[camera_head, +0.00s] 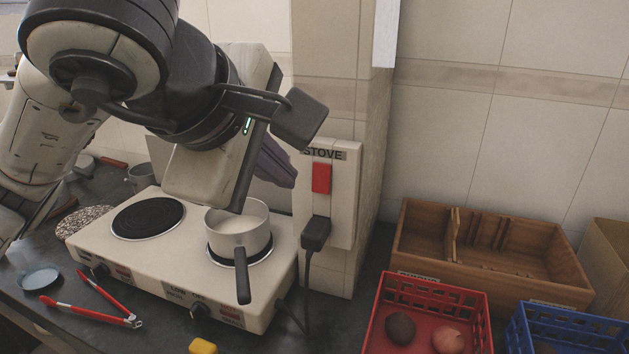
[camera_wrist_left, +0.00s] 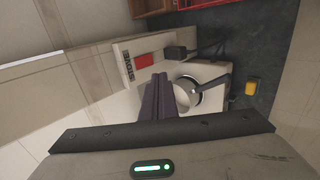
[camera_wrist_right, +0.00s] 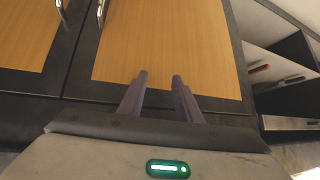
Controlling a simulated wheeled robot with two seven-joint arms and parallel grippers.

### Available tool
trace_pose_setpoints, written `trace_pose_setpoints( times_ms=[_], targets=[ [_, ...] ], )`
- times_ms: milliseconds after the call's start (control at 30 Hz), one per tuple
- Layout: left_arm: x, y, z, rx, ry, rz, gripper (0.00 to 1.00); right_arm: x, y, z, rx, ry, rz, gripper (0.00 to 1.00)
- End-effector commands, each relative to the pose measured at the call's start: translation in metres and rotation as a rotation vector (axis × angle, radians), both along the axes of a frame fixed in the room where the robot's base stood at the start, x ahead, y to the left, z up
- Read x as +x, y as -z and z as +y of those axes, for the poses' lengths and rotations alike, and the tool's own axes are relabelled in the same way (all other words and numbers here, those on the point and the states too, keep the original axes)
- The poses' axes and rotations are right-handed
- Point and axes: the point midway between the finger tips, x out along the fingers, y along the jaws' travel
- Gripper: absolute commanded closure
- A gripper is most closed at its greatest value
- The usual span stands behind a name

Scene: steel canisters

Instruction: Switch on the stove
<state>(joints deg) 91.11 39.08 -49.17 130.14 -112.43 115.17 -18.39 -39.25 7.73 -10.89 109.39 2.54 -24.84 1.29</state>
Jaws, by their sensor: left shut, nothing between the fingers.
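A pale wall panel (camera_head: 346,205) labelled STOVE carries a red switch (camera_head: 321,178), with a black plug (camera_head: 316,233) and cord below it. The panel (camera_wrist_left: 124,72), switch (camera_wrist_left: 144,61) and plug (camera_wrist_left: 175,52) also show in the left wrist view. The white two-plate stove (camera_head: 150,262) stands below, with a saucepan (camera_head: 240,240) on its right plate. My left gripper (camera_head: 291,182) is shut and empty, just left of the switch and apart from it; its fingers (camera_wrist_left: 159,78) point toward the panel. My right gripper (camera_wrist_right: 159,78) is open and empty before wooden cabinet doors.
Red-handled tongs (camera_head: 95,305) lie on the dark counter in front of the stove. A yellow object (camera_head: 202,346) is at the front edge. A wooden box (camera_head: 480,277), a red crate (camera_head: 430,284) and a blue crate (camera_head: 560,315) stand to the right.

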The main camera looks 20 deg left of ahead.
Motion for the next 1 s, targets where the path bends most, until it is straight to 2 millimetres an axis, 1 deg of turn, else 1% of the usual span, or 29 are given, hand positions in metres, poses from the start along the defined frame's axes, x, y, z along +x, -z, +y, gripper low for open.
trace_pose_setpoints(
  times_ms=[233, 367, 467, 800, 867, 1000],
  targets=[
    [0.001, 0.001, 0.0, -0.001, -0.003, 0.001, 1.0, -0.001, 0.001, 0.0, -0.001, -0.001, 0.003, 0.69],
    [0.009, 0.009, 0.0, -0.003, -0.006, 0.005, 1.0, -0.001, -0.001, 0.0, -0.001, -0.001, 0.004, 0.69],
    [0.021, 0.021, 0.0, -0.001, -0.006, 0.006, 1.0, -0.001, -0.003, 0.0, -0.002, -0.001, 0.005, 0.69],
    [0.074, 0.07, -0.002, -0.001, -0.006, 0.006, 1.0, -0.001, -0.013, 0.0, -0.002, -0.001, 0.005, 0.69],
    [0.084, 0.068, -0.003, -0.003, -0.006, 0.003, 1.0, -0.002, -0.019, 0.0, -0.002, -0.001, 0.006, 0.69],
    [0.102, 0.071, -0.003, -0.004, -0.003, 0.003, 1.0, -0.001, -0.024, 0.0, -0.002, -0.001, 0.005, 0.69]
  ],
)
